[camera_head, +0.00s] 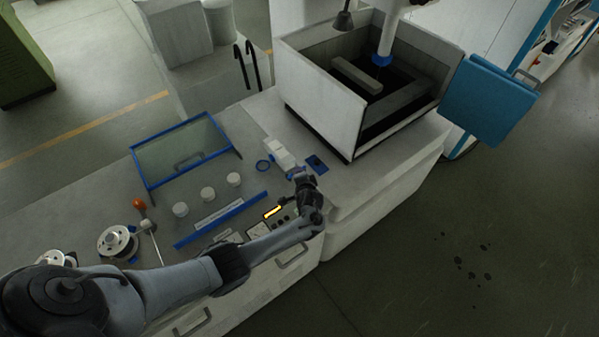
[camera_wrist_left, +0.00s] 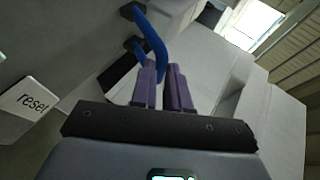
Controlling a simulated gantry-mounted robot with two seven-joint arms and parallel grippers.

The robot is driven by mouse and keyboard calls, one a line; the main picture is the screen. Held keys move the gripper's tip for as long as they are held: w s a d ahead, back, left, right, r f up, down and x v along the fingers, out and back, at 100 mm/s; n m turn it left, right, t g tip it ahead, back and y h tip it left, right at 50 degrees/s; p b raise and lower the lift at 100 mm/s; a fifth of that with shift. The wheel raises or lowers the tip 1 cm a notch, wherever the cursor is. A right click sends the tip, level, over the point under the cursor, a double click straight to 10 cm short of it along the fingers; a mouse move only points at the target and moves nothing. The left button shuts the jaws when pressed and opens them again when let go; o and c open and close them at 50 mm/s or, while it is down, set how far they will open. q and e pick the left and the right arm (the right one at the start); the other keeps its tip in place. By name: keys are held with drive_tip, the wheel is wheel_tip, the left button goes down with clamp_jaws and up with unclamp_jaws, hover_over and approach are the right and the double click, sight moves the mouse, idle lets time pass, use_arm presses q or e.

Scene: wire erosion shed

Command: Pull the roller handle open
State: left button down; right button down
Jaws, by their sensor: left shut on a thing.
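In the left wrist view a curved blue handle (camera_wrist_left: 153,38) rises from two dark mounts on a grey surface, and its free bend comes down between my purple fingers. My left gripper (camera_wrist_left: 161,72) is shut on this handle. In the head view my left gripper (camera_head: 294,174) is at the near end of a small white block (camera_head: 279,154) on the bench, in front of the tank. The handle itself is too small and too covered by the gripper to make out there. My right gripper is in neither view.
An open-topped tank (camera_head: 318,98) stands behind the gripper. A blue-framed glass panel (camera_head: 187,150), several white round pieces, a blue strip (camera_head: 222,220) and an orange knob (camera_head: 139,204) are on the bench (camera_head: 75,215).

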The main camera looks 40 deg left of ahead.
use_arm(q)
drive_tip(key=shift+s+d+f, duration=0.1)
drive_tip(key=shift+f, duration=0.15)
drive_tip(key=shift+d+f, duration=0.2)
drive_tip(key=shift+s+f, duration=0.15)
drive_tip(key=c, duration=1.1)
unclamp_jaws()
drive_tip(key=shift+c, duration=0.2)
drive_tip(key=shift+d+r, duration=0.1)
drive_tip(key=shift+r, duration=0.2)
drive_tip(key=shift+s+d+r, duration=0.15)
drive_tip(key=shift+d+r, duration=0.15)
drive_tip(key=shift+d, duration=0.1)
drive_tip(key=p+v, duration=0.1)
drive_tip(key=v, duration=0.8)
drive_tip(key=shift+s+d+p, duration=0.15)
drive_tip(key=shift+s+p, duration=0.1)
drive_tip(key=shift+p, duration=0.15)
